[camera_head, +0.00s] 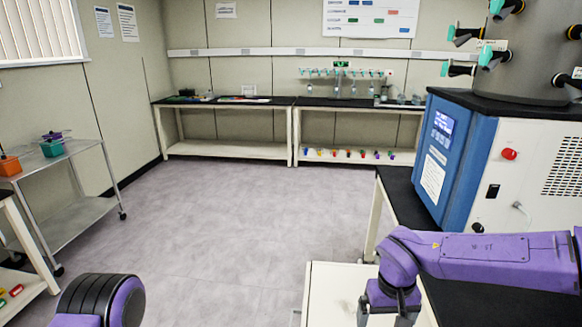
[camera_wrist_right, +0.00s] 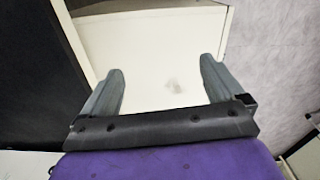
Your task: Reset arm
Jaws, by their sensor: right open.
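My right arm (camera_head: 480,252) is purple and reaches in from the right, in front of the freeze dryer. Its wrist bends down at the bottom right of the head view. My right gripper (camera_wrist_right: 160,85) shows in the right wrist view with its two grey fingers wide apart and nothing between them. Below it is a pale, bare surface (camera_wrist_right: 145,45). Of my left arm only a purple and black rounded link (camera_head: 105,300) shows at the bottom left of the head view. The left gripper is out of view.
The blue and white freeze dryer (camera_head: 437,160) stands on a black-topped bench (camera_head: 398,196) at the right. A metal cart (camera_head: 85,205) stands at the left. Benches (camera_head: 225,101) with bottles and coloured items line the back wall. The grey floor (camera_head: 225,210) between is clear.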

